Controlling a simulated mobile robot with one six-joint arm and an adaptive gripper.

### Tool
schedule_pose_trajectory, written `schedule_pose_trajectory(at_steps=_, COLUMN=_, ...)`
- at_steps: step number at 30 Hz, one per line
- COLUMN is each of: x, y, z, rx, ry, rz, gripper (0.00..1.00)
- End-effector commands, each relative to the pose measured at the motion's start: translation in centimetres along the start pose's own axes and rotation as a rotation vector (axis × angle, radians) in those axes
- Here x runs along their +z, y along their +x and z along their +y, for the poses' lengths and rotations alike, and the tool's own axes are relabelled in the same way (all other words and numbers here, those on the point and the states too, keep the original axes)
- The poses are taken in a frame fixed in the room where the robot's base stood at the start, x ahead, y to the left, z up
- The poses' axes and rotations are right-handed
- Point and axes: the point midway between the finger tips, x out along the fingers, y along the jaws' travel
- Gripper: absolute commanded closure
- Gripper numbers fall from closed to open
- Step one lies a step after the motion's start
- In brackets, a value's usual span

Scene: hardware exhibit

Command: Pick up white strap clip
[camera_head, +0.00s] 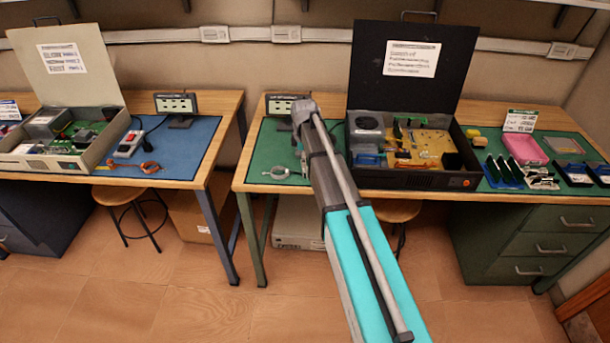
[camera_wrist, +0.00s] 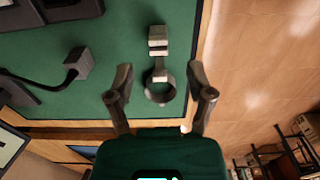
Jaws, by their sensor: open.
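The white strap clip (camera_wrist: 158,41) lies on the green mat in the wrist view, with a pale block-like part and a grey ring (camera_wrist: 160,88) on its near side. In the head view the clip (camera_head: 277,173) shows near the left front of the right workbench's mat, just left of my arm's end. My gripper (camera_wrist: 161,74) is open and empty above the mat. Its fingers stand on either side of the ring in the picture, the block part lying beyond the fingertips. I cannot tell the exact height over the clip.
A dark device with a cable and plug (camera_wrist: 78,62) lies left of the clip. The mat (camera_wrist: 115,45) around the clip is mostly clear. An open black case (camera_head: 415,178) stands right of my arm. The bench's wooden edge (camera_wrist: 205,35) runs close by the clip.

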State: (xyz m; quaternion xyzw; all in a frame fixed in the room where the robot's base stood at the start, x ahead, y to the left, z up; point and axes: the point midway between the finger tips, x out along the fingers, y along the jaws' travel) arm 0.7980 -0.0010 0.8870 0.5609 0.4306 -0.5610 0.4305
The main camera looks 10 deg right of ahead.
Motion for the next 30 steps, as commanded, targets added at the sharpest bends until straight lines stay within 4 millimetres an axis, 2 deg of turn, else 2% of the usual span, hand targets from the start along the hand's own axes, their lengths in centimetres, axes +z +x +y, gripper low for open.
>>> schedule_pose_trajectory(at_steps=14, x=0.0, y=0.3, z=0.0, rx=0.000, ry=0.000, rz=0.000, gripper=0.31)
schedule_pose_trajectory(at_steps=30, x=0.2, y=4.1, z=0.2, rx=0.000, ry=0.000, rz=0.000, gripper=0.31)
